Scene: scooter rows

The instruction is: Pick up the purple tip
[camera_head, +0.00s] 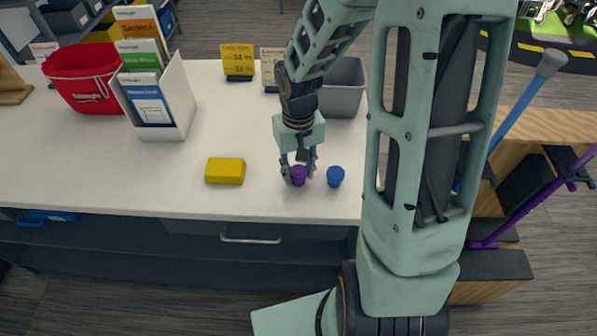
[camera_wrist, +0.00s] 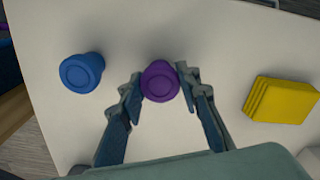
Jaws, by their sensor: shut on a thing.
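The purple tip (camera_head: 298,175) is a small round purple piece near the front edge of the white counter. It also shows in the wrist view (camera_wrist: 160,82), between my fingertips. My gripper (camera_head: 299,172) points down at the counter and is shut on the purple tip, one finger on each side; its fingers show in the wrist view too (camera_wrist: 158,85). I cannot tell whether the tip touches the counter or is slightly raised.
A blue tip (camera_head: 335,176) stands just right of my gripper. A yellow block (camera_head: 225,171) lies to the left. A brochure holder (camera_head: 178,100), a red basket (camera_head: 62,92) and a grey bin (camera_head: 346,97) stand farther back. The white counter (camera_head: 130,185) is clear at the front left.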

